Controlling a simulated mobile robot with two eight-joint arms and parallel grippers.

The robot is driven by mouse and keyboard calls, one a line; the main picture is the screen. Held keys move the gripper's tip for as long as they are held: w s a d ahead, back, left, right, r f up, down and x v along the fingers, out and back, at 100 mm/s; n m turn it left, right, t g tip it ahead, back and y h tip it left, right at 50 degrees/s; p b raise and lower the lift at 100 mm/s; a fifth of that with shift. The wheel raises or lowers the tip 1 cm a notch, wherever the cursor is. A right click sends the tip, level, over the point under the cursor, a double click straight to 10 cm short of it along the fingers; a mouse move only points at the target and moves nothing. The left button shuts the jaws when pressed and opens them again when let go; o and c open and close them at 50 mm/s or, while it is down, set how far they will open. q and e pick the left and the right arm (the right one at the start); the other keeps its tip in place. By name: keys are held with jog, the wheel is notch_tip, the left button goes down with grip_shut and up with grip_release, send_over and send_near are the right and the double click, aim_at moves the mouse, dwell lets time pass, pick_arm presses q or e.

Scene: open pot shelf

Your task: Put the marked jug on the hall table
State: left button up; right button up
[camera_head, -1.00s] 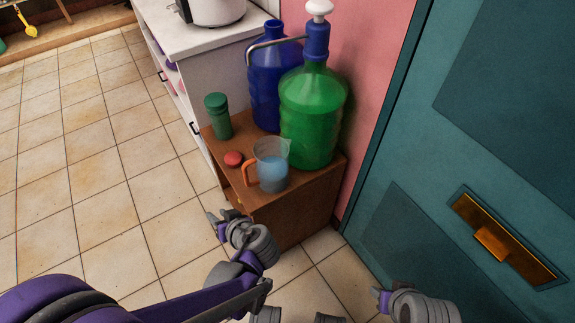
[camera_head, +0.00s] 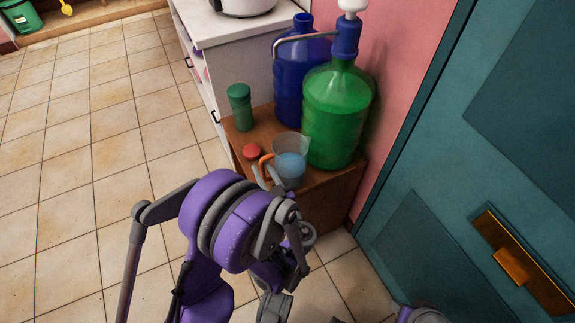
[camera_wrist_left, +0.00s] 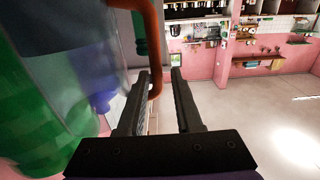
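A clear jug (camera_head: 292,165) with bluish liquid and an orange handle stands upright on a low brown wooden cabinet (camera_head: 322,192). I see no mark on it. My left gripper (camera_head: 265,180) is at the handle side of the jug. In the left wrist view, the two dark fingers (camera_wrist_left: 160,75) are apart, and the orange handle (camera_wrist_left: 154,40) runs down at the gap between them, closer to the left finger. The jug's clear wall fills the left of that view. Part of my right arm (camera_head: 420,314) shows at the bottom edge; its fingers cannot be made out. I cannot identify the hall table.
A green bottle with a pump (camera_head: 338,115) and a blue bottle (camera_head: 296,85) stand close behind the jug. A green jar (camera_head: 240,108) and a red round thing (camera_head: 251,151) are to its left. A teal door (camera_head: 480,160) is on the right. Tiled floor lies open at left.

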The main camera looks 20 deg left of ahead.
pick_arm(q)
jog(key=x, duration=0.5)
jog(key=shift+w+b, duration=0.2)
jog(key=shift+b, duration=0.1)
jog(key=shift+c, duration=0.3)
grip_shut()
dwell(0.8)
